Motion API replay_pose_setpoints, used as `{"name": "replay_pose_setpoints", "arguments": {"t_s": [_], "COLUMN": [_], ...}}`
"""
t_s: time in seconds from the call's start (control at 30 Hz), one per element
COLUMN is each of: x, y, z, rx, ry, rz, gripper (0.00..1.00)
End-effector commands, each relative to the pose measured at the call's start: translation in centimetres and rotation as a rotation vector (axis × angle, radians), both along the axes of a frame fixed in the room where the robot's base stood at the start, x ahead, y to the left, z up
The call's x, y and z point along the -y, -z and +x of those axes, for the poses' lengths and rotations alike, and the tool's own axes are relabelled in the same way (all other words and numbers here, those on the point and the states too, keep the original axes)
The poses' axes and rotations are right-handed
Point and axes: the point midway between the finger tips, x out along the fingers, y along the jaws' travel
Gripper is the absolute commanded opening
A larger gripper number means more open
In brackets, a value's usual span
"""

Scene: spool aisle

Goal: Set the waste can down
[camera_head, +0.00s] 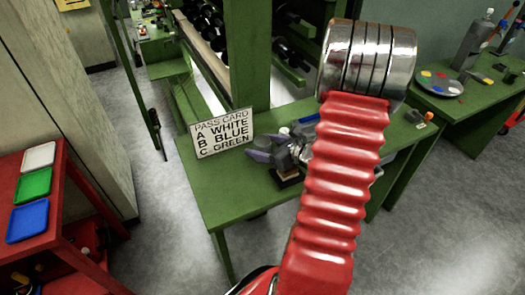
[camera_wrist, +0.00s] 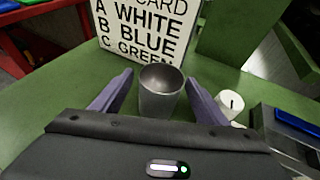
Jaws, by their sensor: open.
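The waste can (camera_wrist: 161,98) is a small grey metal cup with an open top. In the wrist view it stands upright on the green bench (camera_wrist: 60,95), between the two purple-grey fingers of my gripper (camera_wrist: 160,77). The fingers are apart, one on each side of the can, and a gap shows on both sides near its rim. The can's base is hidden by the gripper body. In the head view my gripper (camera_head: 277,150) is low over the green bench (camera_head: 230,195), and I cannot make out the can clearly.
A pass card (camera_head: 222,133) reading A white, B blue, C green stands behind the can. A white cylinder (camera_wrist: 229,104) stands just right of the right finger. A red stand (camera_head: 60,175) at left holds white, green and blue pads. Grey floor (camera_head: 175,240) lies between.

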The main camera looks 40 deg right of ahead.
Motion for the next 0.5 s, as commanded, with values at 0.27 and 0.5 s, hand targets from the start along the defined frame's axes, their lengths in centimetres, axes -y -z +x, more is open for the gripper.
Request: {"name": "replay_pose_setpoints", "arguments": {"t_s": [0.27, 0.5], "x": [0.02, 0.02], "y": [-0.02, -0.02], "z": [-0.03, -0.04], "rx": [0.0, 0.0], "ry": [0.0, 0.0], "rz": [0.0, 0.0], "gripper": [0.68, 0.53]}}
